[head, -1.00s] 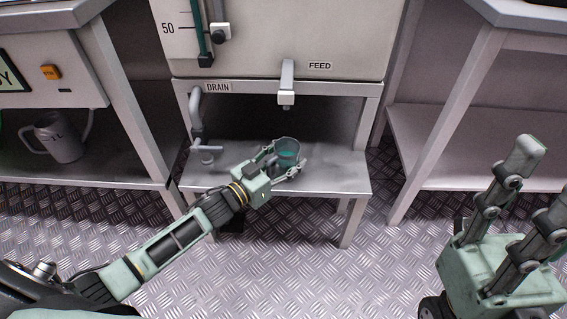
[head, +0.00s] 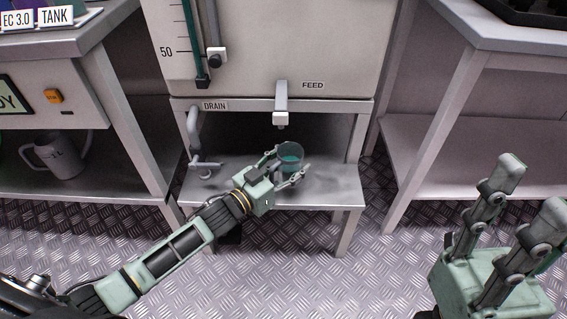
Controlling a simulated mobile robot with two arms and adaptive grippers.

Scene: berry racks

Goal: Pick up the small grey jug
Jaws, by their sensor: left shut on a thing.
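The small grey jug (head: 291,157) shows in the head view with teal-tinted contents, above or at the low metal shelf under the feed spout. My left gripper (head: 287,172) is shut on it, with its fingers around the jug's sides. Whether the jug's base touches the shelf is hard to tell. My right gripper (head: 532,190) is at the lower right, open and empty, far from the jug.
The feed spout (head: 281,103) hangs above and just behind the jug. The drain valve (head: 206,167) stands to its left. A larger grey jug (head: 62,153) sits on the left bench's lower shelf. The right lower shelf (head: 440,150) looks bare.

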